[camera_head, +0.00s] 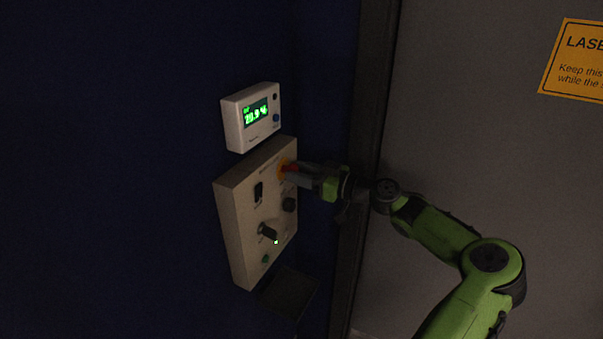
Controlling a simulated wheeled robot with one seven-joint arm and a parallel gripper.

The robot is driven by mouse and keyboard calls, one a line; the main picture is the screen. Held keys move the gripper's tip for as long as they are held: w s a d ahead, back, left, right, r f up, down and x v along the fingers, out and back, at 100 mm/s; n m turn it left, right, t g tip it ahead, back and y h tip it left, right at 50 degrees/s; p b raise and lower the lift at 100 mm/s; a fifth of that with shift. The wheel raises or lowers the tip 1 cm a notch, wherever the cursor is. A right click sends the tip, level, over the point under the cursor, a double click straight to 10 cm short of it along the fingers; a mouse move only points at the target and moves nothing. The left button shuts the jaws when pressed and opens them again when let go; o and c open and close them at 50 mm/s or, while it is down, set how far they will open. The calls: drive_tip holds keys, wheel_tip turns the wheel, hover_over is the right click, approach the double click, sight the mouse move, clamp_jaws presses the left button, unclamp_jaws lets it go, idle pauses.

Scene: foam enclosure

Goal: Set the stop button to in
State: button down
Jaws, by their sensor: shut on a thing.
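The stop button (292,168) is a small red knob on a yellow-orange surround, at the upper right of a beige control panel (232,218) on the dark blue wall. My gripper (291,173) reaches in from the right with its fingers at the button, shut on it. The fingers hide part of the button. I cannot tell from this view whether the button is in or out.
The panel also has a black rocker switch (258,192), a dark round knob (289,204), a lever-like knob (268,232) and a green light (266,259). A white display box (236,127) is above. A grey door (480,130) with a yellow sign (575,62) is right.

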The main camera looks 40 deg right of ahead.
drive_tip(key=shift+b+x, duration=0.7)
drive_tip(key=shift+x, duration=0.1)
drive_tip(key=c, duration=1)
unclamp_jaws()
drive_tip(key=o, duration=0.4)
drive_tip(key=shift+w, duration=0.15)
drive_tip(key=v, duration=1.6)
drive_tip(key=shift+a, duration=0.1)
